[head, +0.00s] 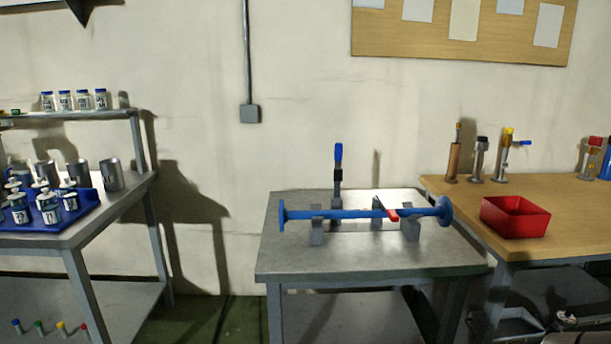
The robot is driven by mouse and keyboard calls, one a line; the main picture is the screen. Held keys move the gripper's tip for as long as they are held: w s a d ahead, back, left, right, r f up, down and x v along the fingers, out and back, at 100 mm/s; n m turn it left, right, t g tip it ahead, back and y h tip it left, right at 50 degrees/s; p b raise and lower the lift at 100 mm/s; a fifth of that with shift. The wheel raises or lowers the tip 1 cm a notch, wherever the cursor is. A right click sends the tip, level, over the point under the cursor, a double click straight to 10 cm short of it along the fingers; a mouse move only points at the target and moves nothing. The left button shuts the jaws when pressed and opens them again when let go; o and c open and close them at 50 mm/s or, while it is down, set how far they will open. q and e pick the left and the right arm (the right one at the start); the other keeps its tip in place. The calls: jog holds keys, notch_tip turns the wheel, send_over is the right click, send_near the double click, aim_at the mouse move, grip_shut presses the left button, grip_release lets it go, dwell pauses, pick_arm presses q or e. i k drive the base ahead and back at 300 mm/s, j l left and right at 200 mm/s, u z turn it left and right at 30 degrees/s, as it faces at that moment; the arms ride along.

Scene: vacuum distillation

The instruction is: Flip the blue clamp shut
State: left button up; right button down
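The blue clamp (338,155) stands at the back of the small grey metal table (290,258), left of the table's middle. Its blue-tipped handle points straight up, so the clamp is open. A long blue tube (345,214) with round flanged ends lies across grey supports, in front of the clamp's base. A red clamp handle (392,214) lies low across the tube, right of its middle. Neither of my grippers is in view.
A wooden bench (460,203) at the right holds a red bin (515,217) and several tools. A metal shelf table (105,205) at the left holds a blue tray of bottles and metal cups. A dark, unclear object sits in the bottom right corner. The small table's front is bare.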

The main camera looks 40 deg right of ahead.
aim_at(338, 146)
jog(key=z, duration=1.55)
jog(key=i+l, duration=0.15)
jog(key=i, duration=0.2)
jog(key=i+l, duration=0.15)
jog(key=i, duration=0.2)
jog(key=i+l, duration=0.15)
jog(key=i, duration=0.2)
jog(key=u, duration=1.55)
